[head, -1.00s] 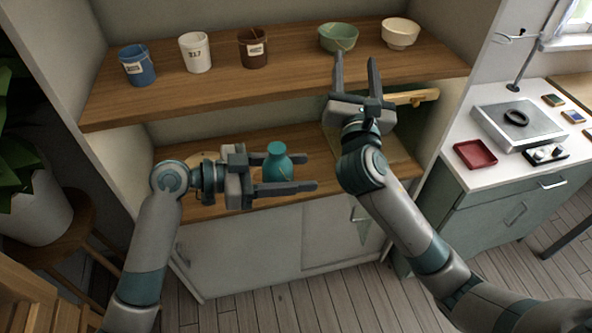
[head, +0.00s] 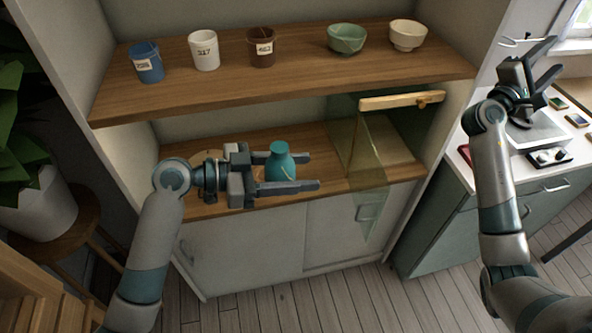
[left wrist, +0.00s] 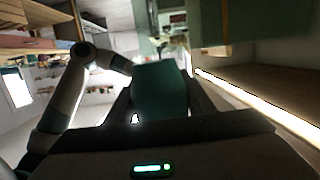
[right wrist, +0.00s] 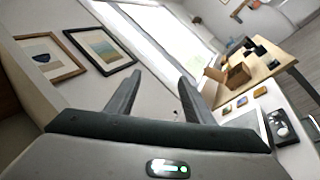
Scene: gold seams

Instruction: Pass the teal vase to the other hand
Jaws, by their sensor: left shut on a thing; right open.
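The teal vase (head: 279,163) is between the fingers of my left gripper (head: 301,172), in front of the lower shelf. The gripper is shut on it and the vase looks upright in the head view. In the left wrist view the vase (left wrist: 160,92) shows as a dark teal shape between the fingers, its far side hidden. My right gripper (head: 543,62) is far to the right, raised above the white counter and well apart from the vase. In the right wrist view its two fingers (right wrist: 157,95) are spread with nothing between them.
The upper shelf (head: 300,68) holds a blue cup (head: 146,64), a white cup (head: 204,51), a brown cup (head: 261,48), a green bowl (head: 346,40) and a cream bowl (head: 407,36). A translucent panel (head: 366,170) hangs from a wooden bar (head: 400,101) at the right of the cabinet.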

